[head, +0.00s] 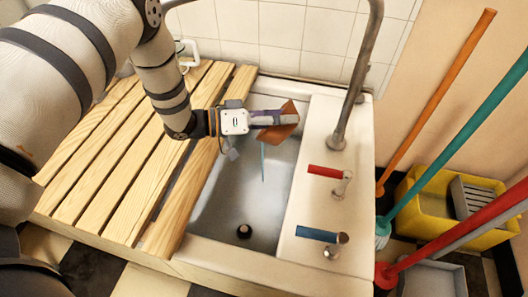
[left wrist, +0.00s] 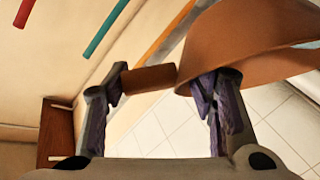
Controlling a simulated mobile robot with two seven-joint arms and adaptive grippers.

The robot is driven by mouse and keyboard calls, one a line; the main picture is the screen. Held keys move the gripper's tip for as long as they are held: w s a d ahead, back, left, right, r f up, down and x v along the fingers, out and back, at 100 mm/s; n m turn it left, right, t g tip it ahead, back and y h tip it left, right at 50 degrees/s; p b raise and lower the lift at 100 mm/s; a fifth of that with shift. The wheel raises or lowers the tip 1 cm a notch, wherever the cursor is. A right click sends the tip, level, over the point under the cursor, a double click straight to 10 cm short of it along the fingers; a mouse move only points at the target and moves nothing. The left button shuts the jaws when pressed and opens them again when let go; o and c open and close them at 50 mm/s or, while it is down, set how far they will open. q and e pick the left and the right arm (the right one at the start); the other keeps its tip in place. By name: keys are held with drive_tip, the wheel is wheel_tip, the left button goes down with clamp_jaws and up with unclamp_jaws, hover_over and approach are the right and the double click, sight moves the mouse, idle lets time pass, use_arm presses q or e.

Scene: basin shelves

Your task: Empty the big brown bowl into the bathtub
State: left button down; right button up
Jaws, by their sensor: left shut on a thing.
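The big brown bowl (head: 286,131) is tipped on its side over the bathtub (head: 222,203) in the head view. My left gripper (head: 272,118) is shut on it. A thin blue stream (head: 262,160) falls below the bowl into the tub. In the left wrist view the bowl (left wrist: 245,40) fills the upper right, with a brown handle-like piece (left wrist: 148,78) between the fingers of the left gripper (left wrist: 160,85). A strip of light blue shows at its right edge. Most of the bowl's inside is hidden. My right gripper is not in view.
A wooden slatted board (head: 110,150) covers the tub's left side. A tall metal tap (head: 355,90) and red (head: 323,171) and blue (head: 316,234) tap handles stand on the right ledge. Long-handled tools and a yellow bucket (head: 432,222) are further right.

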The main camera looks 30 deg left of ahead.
use_arm(q)
drive_tip(key=shift+a+r+n+t+h, duration=0.25)
drive_tip(key=shift+a+r+n+h, duration=0.05)
drive_tip(key=shift+a, duration=0.25)
drive_tip(key=shift+a+r+n+t+h, duration=0.25)
drive_tip(key=shift+a+r+n+h, duration=0.05)
drive_tip(key=shift+a, duration=0.2)
idle(1.4)
drive_tip(key=shift+d, duration=0.3)
drive_tip(key=d+f+m+y, duration=0.1)
drive_tip(key=d+f+m+g, duration=0.1)
drive_tip(key=d, duration=0.1)
drive_tip(key=shift+g+y, duration=0.3)
drive_tip(key=shift+y, duration=0.1)
drive_tip(key=d+m+g+y, duration=0.2)
drive_tip(key=d+m+y, duration=0.2)
drive_tip(key=d+y, duration=0.4)
drive_tip(key=d, duration=0.3)
drive_tip(key=shift+d+f, duration=0.2)
drive_tip(key=shift+f, duration=0.2)
